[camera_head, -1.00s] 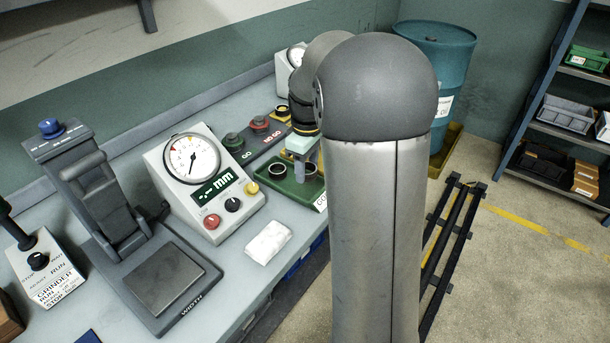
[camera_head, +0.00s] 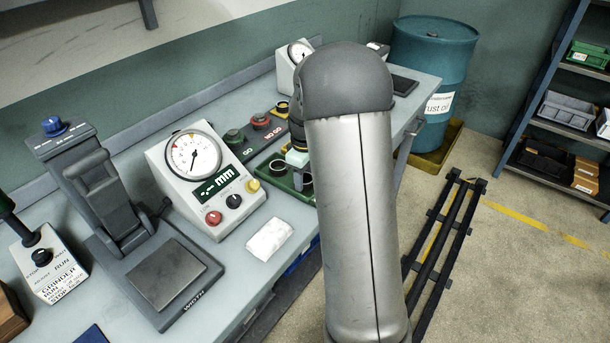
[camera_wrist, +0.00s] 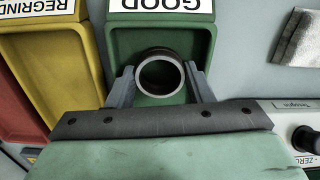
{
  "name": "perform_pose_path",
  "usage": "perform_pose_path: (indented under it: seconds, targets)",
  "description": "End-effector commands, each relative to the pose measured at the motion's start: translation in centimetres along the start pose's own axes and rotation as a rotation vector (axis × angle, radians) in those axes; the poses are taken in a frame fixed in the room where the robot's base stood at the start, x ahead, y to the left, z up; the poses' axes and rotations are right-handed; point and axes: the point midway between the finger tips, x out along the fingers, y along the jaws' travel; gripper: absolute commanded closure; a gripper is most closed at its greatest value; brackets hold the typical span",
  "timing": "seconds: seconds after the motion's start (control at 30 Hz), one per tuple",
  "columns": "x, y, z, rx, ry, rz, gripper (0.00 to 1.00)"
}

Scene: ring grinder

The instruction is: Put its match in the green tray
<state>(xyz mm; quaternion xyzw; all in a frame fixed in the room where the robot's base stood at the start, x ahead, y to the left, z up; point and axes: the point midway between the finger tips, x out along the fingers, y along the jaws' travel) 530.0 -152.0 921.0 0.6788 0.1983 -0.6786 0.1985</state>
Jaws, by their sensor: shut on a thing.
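The green tray (camera_wrist: 205,40) has a GOOD label at its end in the wrist view. In the wrist view, a grey metal ring (camera_wrist: 139,75) is between the two fingers of my gripper (camera_wrist: 160,78), which is shut on it. The ring is over or in the tray; whether it touches the floor cannot be told. In the head view, the green tray (camera_head: 267,176) is partly hidden behind my arm. A dark ring (camera_head: 277,164) shows toward its left, and another (camera_head: 302,182) is below my gripper (camera_head: 297,160).
A yellow REGRIND tray (camera_wrist: 55,70) and a red tray (camera_wrist: 15,115) lie beside the green tray. A gauge box (camera_head: 205,178) with a dial and a white cloth (camera_head: 269,238) are nearby. GO and NO GO gauges (camera_head: 250,140) stand behind the tray.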

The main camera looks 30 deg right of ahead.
Motion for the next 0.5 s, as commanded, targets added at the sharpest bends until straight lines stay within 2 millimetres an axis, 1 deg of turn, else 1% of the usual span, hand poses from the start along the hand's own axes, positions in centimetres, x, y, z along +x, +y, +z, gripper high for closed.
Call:
perform_pose_path:
  seconds: [0.03,0.07,0.1,0.37,0.5]
  targets:
    - [0.3,0.0,0.0,0.0,0.0,0.0,0.79]
    - [0.3,0.0,0.0,0.0,0.0,0.0,0.51]
    - [0.2,0.0,0.0,0.0,0.0,0.0,0.44]
    - [0.2,0.0,0.0,0.0,0.0,0.0,0.44]
    - [-0.7,0.0,0.0,0.0,0.001,0.002,0.44]
